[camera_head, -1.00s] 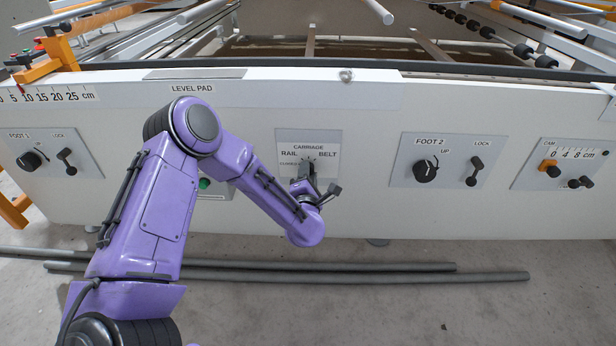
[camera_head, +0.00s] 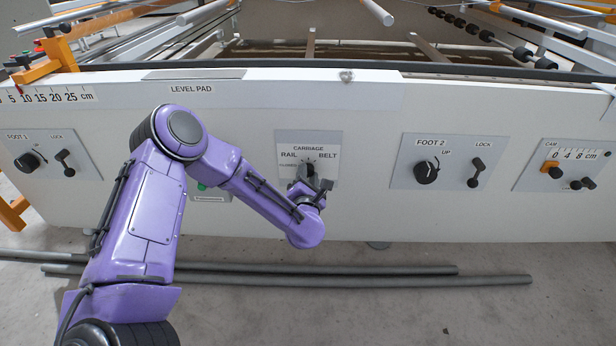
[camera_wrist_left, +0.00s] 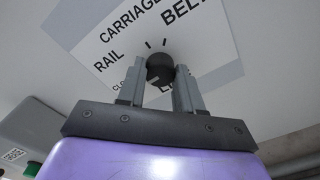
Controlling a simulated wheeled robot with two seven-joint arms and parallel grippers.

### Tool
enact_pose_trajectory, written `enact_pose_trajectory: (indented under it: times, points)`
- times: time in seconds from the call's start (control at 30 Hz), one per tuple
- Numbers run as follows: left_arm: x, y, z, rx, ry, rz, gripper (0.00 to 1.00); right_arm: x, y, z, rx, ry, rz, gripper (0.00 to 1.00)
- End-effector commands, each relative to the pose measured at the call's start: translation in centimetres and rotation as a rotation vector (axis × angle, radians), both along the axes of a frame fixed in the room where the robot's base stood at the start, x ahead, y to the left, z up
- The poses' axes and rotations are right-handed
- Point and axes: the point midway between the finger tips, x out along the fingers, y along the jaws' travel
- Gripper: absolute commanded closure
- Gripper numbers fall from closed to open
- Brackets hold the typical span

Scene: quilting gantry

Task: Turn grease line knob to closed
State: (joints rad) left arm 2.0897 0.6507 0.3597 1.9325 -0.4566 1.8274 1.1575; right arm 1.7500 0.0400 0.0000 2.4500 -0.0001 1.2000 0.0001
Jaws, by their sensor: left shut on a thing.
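The grease line knob (camera_wrist_left: 160,68) is a small, round black knob on the white CARRIAGE label plate (camera_head: 322,152), which reads RAIL, BELT and, at the left, CLOSED. My left gripper (camera_head: 308,172) is at this knob, and its fingers and wrist hide most of it in the head view. In the left wrist view, the two grey fingers of the left gripper (camera_wrist_left: 159,76) are shut on the knob, one on each side. The label text looks tilted there. A pale mark shows low on the knob, but its exact setting is hard to tell. My right gripper is not in view.
A green button (camera_head: 202,186) sits left of the plate, partly behind my left arm. The FOOT 2 panel (camera_head: 405,172), with a knob and a lock lever, is to the right. Grey pipes (camera_head: 400,270) lie on the floor below the white front panel.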

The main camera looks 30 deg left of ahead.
Motion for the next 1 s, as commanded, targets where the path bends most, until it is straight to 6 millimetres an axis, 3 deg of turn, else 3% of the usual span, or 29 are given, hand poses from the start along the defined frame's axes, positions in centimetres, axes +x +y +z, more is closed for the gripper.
enact_pose_trajectory:
  times: [0.1,0.13,0.2,0.57,1.0]
  points:
    - [-0.1,-0.1,-0.2,-0.001,0.005,-0.002,0.96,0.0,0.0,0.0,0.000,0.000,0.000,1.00]
    - [-0.1,-0.1,-0.2,-0.001,0.005,-0.002,0.55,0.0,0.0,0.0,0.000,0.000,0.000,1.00]
    - [-0.1,-0.2,-0.2,0.000,0.004,-0.002,0.40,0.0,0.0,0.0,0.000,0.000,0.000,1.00]
    - [-0.7,-0.7,0.0,0.001,0.003,-0.004,0.40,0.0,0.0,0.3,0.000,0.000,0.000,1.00]
    - [-8.4,-5.4,0.0,0.001,0.005,-0.005,0.40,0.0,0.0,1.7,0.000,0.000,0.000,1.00]
